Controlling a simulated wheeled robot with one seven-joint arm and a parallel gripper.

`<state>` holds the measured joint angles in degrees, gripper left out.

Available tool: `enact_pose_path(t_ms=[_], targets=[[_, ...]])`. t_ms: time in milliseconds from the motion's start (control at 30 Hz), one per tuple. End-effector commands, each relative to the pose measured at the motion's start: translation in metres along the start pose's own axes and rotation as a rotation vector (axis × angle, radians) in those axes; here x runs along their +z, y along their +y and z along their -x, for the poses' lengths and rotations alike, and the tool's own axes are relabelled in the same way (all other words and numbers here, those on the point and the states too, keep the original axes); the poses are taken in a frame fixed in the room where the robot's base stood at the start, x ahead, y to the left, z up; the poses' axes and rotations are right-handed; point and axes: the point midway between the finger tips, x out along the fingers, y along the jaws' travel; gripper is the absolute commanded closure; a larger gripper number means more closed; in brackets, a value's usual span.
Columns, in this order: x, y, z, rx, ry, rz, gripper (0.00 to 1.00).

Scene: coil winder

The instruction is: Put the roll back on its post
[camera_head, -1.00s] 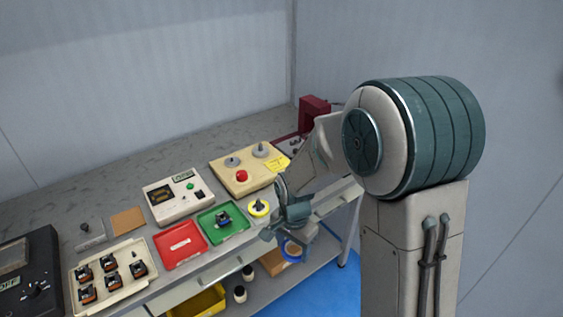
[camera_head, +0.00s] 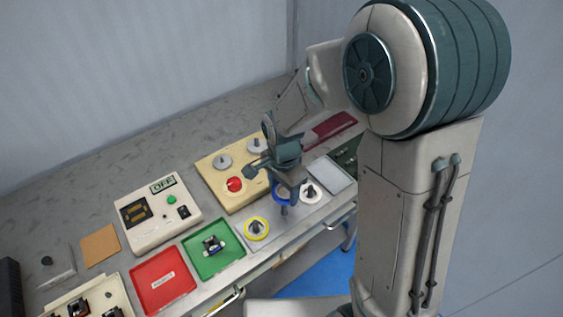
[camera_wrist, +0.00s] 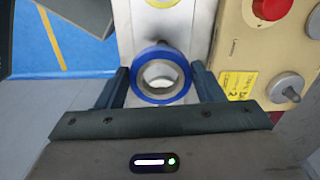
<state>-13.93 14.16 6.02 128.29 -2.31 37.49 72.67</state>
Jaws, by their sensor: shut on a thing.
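The roll is a blue ring with a pale core. In the wrist view the blue roll (camera_wrist: 160,92) sits between the two fingers of my gripper (camera_wrist: 160,84), which is shut on its sides. In the head view the blue roll (camera_head: 277,194) hangs under my gripper (camera_head: 284,186), partly hidden by it. A grey post (camera_head: 284,210) shows just below the roll, between a yellow roll (camera_head: 257,229) and a white roll (camera_head: 311,191) on a pale plate. I cannot tell whether the blue roll touches the post.
A beige box with a red button (camera_head: 235,184) and grey knobs stands behind the plate. A green tray (camera_head: 213,249), a red tray (camera_head: 163,281) and a beige device marked OFF (camera_head: 158,213) lie to the left. The bench's front edge is close to the plate.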

Motion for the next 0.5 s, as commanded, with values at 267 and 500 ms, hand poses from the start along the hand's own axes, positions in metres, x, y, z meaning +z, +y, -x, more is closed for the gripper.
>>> enact_pose_path(t_ms=[267,500], targets=[[-0.001,0.001,-0.011,0.001,-0.001,-0.002,0.61],[-0.001,0.001,-0.031,0.001,0.0,-0.002,0.61]])
